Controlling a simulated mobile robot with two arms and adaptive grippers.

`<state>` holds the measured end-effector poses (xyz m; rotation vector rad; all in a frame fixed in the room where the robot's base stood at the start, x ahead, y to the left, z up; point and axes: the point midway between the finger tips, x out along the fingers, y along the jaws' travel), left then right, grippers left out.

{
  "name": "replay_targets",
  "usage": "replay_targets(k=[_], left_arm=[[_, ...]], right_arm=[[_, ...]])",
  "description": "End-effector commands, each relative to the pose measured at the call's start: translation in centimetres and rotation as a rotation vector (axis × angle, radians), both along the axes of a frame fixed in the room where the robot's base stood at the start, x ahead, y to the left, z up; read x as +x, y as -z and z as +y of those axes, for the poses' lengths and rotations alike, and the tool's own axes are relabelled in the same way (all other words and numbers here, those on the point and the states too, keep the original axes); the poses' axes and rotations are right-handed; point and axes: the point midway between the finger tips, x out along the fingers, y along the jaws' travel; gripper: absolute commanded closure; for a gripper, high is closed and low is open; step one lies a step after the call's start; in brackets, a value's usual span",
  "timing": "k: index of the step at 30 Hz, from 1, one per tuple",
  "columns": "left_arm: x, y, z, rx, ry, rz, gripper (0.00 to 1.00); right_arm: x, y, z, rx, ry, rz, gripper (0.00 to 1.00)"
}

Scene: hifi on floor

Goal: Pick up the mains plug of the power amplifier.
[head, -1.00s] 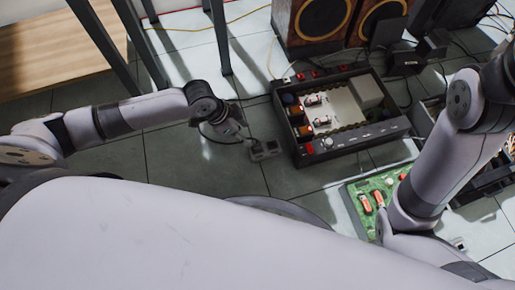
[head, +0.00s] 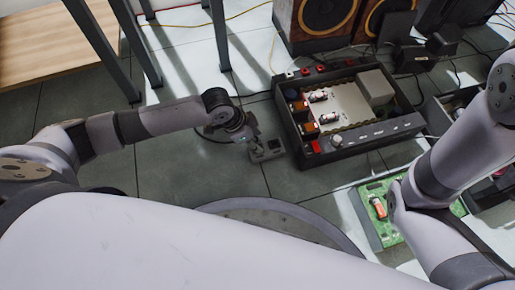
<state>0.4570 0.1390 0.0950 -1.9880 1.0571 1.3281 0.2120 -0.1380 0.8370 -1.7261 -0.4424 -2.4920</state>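The power amplifier (head: 382,132) is an open black box on the tiled floor, right of centre, with its inside parts showing. A small grey socket block (head: 268,152) lies on the floor at its left. My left gripper (head: 247,138) points down just left of and above this block, very close to it. Its fingertips are small and dark here, so I cannot tell if they are open or touching anything. A dark cable (head: 208,138) curves beside the gripper. I cannot make out the mains plug for certain.
Wooden loudspeakers (head: 318,22) stand behind the amplifier, with dark boxes and cables at the back right. A green circuit board (head: 388,222) lies partly under my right arm. A wooden bench (head: 55,45) with dark legs is at upper left.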

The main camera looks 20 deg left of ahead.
Motion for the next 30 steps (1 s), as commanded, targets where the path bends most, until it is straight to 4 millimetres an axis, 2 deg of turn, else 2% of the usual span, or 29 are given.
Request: replay_targets(k=[1, 2, 10, 27, 30], left_arm=[[0.13, 0.97, -0.21, -0.001, 0.001, -0.001, 0.60], [0.17, 1.07, -0.27, 0.000, 0.001, 0.000, 0.60], [0.22, 0.91, -0.31, 0.001, 0.000, 0.000, 0.60], [0.21, 0.92, -0.29, 0.001, 0.000, 0.001, 0.98], [0.21, 0.92, -0.29, 0.001, 0.000, 0.001, 1.00]], right_arm=[[-0.01, 1.00, 0.01, 0.000, 0.000, 0.000, 1.00], [0.00, 1.10, 0.01, 0.000, 0.000, 0.000, 1.00], [0.00, 0.93, 0.01, 0.000, 0.000, 0.000, 1.00], [0.01, 0.93, 0.00, 0.000, 0.000, 0.000, 1.00], [0.01, 0.93, 0.00, 0.000, 0.000, 0.000, 1.00]])
